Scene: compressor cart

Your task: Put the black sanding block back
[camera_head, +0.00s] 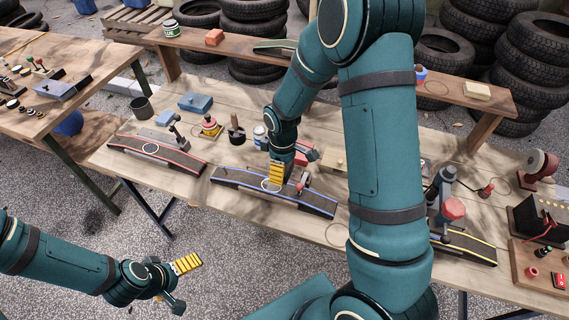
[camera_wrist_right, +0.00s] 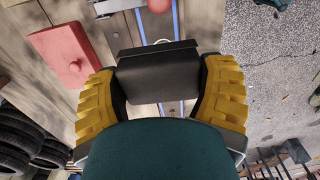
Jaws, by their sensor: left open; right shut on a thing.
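My right gripper (camera_head: 276,180) is over the middle of the blue-edged board (camera_head: 234,178) on the workbench. In the right wrist view its yellow fingers (camera_wrist_right: 160,95) are shut on the black sanding block (camera_wrist_right: 157,72). The block lies between the fingers, with the board's blue edge lines (camera_wrist_right: 141,28) behind it. I cannot tell whether the block touches the board. In the head view the block is mostly hidden by the gripper. My left gripper (camera_head: 190,268) is open and empty, low at the left, in front of the bench and above the gravel.
A red block (camera_wrist_right: 70,56) lies near the right gripper. A red-edged board (camera_head: 158,150) lies to the left, a yellow-edged board (camera_head: 468,247) to the right. Blue box (camera_head: 195,102), dark cup (camera_head: 142,108) and small tools stand behind. A raised shelf (camera_head: 225,43) runs along the back.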

